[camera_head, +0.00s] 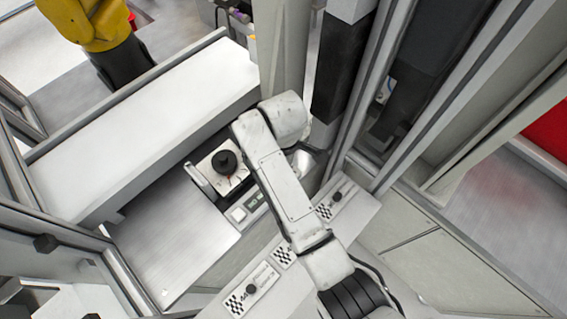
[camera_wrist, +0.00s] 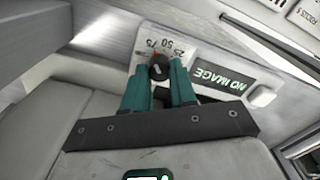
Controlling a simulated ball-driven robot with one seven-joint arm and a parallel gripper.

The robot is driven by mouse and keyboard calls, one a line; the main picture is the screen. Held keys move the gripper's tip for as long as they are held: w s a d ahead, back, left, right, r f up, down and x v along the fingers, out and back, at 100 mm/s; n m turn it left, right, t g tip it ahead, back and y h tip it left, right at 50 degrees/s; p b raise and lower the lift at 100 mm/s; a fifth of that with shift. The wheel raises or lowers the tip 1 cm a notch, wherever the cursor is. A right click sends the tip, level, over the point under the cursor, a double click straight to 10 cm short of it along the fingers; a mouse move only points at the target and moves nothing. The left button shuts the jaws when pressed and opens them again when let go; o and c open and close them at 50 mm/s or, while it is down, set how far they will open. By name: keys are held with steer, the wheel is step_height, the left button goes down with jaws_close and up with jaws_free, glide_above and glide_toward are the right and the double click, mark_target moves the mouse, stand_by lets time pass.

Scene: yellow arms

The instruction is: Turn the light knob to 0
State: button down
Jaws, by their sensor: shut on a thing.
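In the wrist view, the light knob (camera_wrist: 158,70) is a small black round knob on a white dial plate (camera_wrist: 150,36). The numbers 75, 50 and 25 show on the plate, upside down or tilted in this view, with a reddish mark near the knob. My gripper (camera_wrist: 162,76) has teal fingers, one on each side of the knob, and is shut on it. The fingers hide part of the knob and plate, and I cannot read its exact setting. In the head view, my arm hides the gripper and the knob.
A dark NO IMAGE display (camera_wrist: 228,86) and a white button (camera_wrist: 263,97) sit beside the dial. In the head view, a different black knob-like part (camera_head: 225,161) stands left of my arm. A white beam (camera_head: 140,135) and a grey post (camera_head: 284,50) stand close by.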

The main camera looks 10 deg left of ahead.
steer(key=m, duration=0.5)
steer(key=shift+w+m, duration=0.1)
steer(key=shift+m, duration=0.2)
steer(key=m, duration=0.6)
steer(key=shift+r, duration=0.1)
steer(key=m, duration=0.6)
steer(key=shift+d+m, duration=0.1)
steer(key=shift+m, duration=0.2)
steer(key=m, duration=0.5)
steer(key=shift+m, duration=0.4)
steer(key=c, duration=0.9)
jaws_free()
